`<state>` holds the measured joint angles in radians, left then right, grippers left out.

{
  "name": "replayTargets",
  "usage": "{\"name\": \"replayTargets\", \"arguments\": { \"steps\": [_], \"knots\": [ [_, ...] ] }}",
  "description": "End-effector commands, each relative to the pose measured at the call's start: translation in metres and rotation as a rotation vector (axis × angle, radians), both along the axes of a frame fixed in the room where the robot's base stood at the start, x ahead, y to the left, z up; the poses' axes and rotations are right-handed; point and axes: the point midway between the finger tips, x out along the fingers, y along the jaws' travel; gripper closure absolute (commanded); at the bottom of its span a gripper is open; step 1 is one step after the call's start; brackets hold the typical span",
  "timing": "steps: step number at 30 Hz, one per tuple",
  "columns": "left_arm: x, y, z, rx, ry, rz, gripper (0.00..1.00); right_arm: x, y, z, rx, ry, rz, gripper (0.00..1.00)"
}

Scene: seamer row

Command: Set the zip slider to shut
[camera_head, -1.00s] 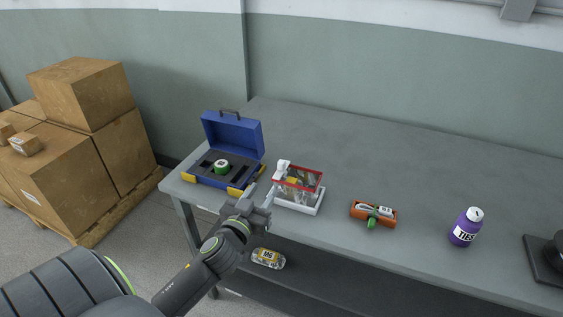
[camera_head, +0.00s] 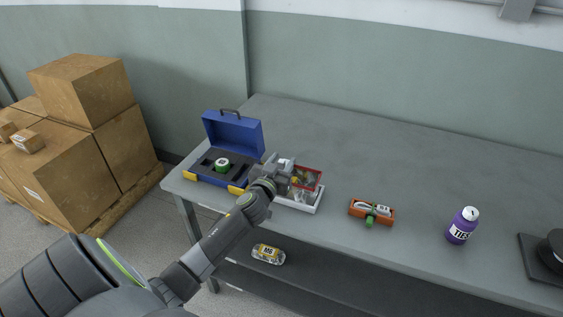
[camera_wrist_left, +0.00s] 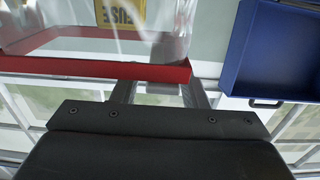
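A clear bag with a red zip strip (camera_head: 308,170) stands in a white holder (camera_head: 300,203) on the bench. A white block (camera_head: 286,162) shows at the left end of the strip; I cannot tell if it is the zip slider. My left gripper (camera_head: 284,176) is at that left end, in front of the bag, hiding part of it. In the left wrist view, the red strip (camera_wrist_left: 95,67) runs just past my left gripper's fingertips (camera_wrist_left: 158,88). The two fingers stand apart, with no clear object gripped between them. My right gripper is not in view.
An open blue toolbox (camera_head: 234,134) stands just left of the bag. An orange tray (camera_head: 371,212) and a purple bottle (camera_head: 462,226) stand to the right. A clear jar (camera_head: 268,254) lies on the lower shelf. The back of the bench is clear.

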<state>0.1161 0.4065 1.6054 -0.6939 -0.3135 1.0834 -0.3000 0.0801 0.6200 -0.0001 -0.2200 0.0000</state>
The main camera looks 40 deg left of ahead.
Motion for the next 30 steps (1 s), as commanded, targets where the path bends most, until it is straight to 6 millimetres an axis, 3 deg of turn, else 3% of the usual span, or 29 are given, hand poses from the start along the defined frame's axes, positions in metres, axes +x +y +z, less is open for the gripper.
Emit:
{"name": "replayTargets", "arguments": {
  "steps": [6, 16, 25, 30],
  "knots": [
    [0.000, 0.000, 0.000, 0.000, -0.001, 0.000, 0.60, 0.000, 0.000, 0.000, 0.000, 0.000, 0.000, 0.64],
    [0.000, 0.000, 0.000, 0.000, -0.001, 0.000, 1.00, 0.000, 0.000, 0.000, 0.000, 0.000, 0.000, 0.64],
    [0.001, -0.005, 0.000, -0.003, -0.002, -0.001, 1.00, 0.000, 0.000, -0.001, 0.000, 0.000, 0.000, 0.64],
    [0.009, -0.035, -0.001, -0.008, -0.004, -0.002, 1.00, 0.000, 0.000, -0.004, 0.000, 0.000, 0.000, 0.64]
  ]
}}
